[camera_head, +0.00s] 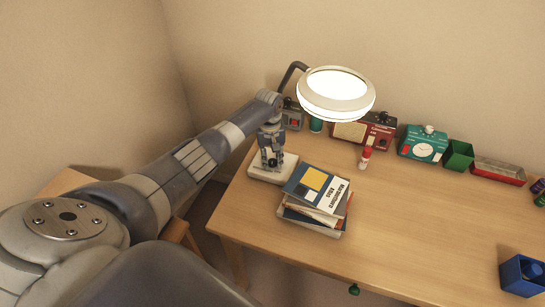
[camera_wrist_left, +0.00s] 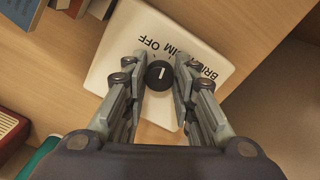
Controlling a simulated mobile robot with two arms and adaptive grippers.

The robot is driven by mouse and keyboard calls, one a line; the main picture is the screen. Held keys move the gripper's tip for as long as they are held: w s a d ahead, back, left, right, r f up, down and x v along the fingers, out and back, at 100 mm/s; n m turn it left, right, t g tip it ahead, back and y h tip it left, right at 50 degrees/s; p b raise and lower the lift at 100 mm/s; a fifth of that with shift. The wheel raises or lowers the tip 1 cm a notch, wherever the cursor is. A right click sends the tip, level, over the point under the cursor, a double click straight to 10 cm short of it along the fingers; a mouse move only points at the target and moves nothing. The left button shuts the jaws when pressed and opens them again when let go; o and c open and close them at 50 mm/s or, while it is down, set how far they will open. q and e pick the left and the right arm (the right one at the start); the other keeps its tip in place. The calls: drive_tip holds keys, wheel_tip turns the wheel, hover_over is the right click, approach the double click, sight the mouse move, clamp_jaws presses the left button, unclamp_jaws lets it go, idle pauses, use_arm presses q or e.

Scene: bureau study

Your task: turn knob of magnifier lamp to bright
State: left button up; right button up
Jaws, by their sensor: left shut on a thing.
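The magnifier lamp's ring head (camera_head: 336,108) is lit above the desk. Its white base (camera_head: 288,176) stands at the desk's left end. In the left wrist view the base (camera_wrist_left: 112,62) bears the words OFF, DIM and BRIGHT, partly covered by my fingers. A round black knob (camera_wrist_left: 160,78) with a short white mark sits on it; I cannot tell surely which word the mark points to. My left gripper (camera_head: 272,165) reaches down over the base, its two fingers shut on the knob, one on each side. My right gripper is not in view.
A stack of books (camera_head: 315,200) stands just right of the base. The desk's middle right (camera_head: 430,220) is clear.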

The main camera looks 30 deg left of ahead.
sight(271, 160)
use_arm(q)
drive_tip(key=m, duration=1.2)
drive_tip(key=shift+w+a+m, duration=0.1)
drive_tip(key=shift+a+m, duration=0.05)
drive_tip(key=shift+m, duration=0.15)
drive_tip(key=shift+r, duration=0.1)
idle(0.3)
drive_tip(key=o, duration=1.1)
drive_tip(key=shift+c, duration=0.2)
drive_tip(key=shift+a+r, duration=0.15)
drive_tip(key=shift+r, duration=3.55)
